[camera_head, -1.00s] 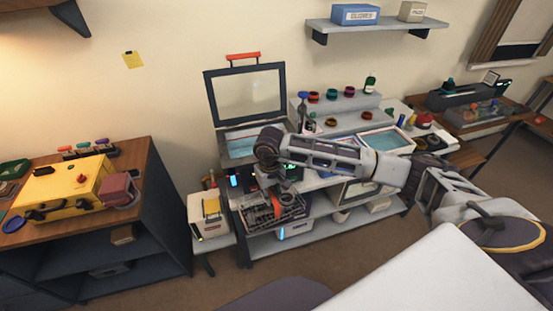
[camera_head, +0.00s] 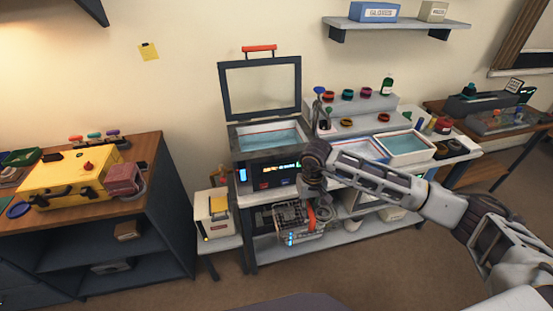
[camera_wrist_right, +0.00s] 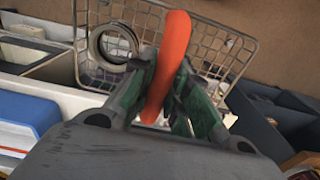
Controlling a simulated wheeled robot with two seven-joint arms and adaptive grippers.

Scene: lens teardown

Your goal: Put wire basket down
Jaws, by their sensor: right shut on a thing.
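The wire basket (camera_head: 290,219) is a grey mesh basket with an orange handle. It hangs from my right gripper (camera_head: 314,193) in front of the workbench, below the tabletop level. In the right wrist view my right gripper (camera_wrist_right: 158,100) is shut on the orange handle (camera_wrist_right: 172,65). The basket's mesh (camera_wrist_right: 215,48) shows beyond the fingers, with a metal ring (camera_wrist_right: 113,42) inside it. The basket appears clear of any surface, though the arm hides part of it. My left gripper is not in view.
An open-lidded bath (camera_head: 272,140) with blue liquid stands on the bench behind the basket. Two trays, one white (camera_head: 405,158), sit to its right. The bench's lower shelf (camera_head: 290,245) lies beneath.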

